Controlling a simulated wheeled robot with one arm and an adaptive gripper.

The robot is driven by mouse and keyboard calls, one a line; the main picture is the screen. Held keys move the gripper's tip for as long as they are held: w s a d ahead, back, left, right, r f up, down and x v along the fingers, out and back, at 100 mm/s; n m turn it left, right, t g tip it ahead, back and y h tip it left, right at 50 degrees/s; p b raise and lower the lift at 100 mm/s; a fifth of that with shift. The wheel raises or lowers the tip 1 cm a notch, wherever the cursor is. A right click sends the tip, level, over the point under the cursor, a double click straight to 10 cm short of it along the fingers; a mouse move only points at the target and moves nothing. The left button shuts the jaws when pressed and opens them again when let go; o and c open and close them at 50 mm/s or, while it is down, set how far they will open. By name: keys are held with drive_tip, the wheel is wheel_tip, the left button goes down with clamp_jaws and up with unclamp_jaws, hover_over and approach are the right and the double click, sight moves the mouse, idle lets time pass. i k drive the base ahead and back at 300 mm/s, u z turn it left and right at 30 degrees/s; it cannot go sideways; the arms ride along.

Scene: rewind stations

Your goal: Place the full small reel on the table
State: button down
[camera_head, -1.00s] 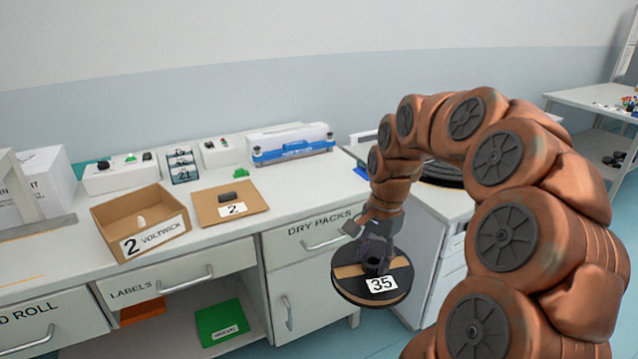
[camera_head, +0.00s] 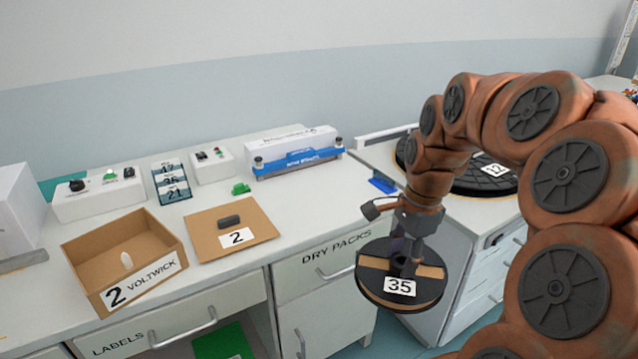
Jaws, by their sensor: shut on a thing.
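A small dark reel (camera_head: 408,305) with a brown band across its top and a white label "35" hangs below my gripper (camera_head: 404,262). My gripper is shut on the reel near its centre hub; the fingers are partly hidden by my wrist and the hub. The reel is held roughly level, in front of the bench drawers and apart from the table. The white table (camera_head: 315,210) stretches behind and to the left of it.
On the table stand a cardboard box (camera_head: 165,278) marked "2 VOLTWICK", a flat cardboard piece (camera_head: 262,228) marked "2", a blue and white sealer (camera_head: 300,162) and button boxes (camera_head: 100,197). A large black reel (camera_head: 468,184) marked "12" lies at right. The table's front right is clear.

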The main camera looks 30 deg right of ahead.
sight(332, 194)
drive_tip(key=i, duration=0.9)
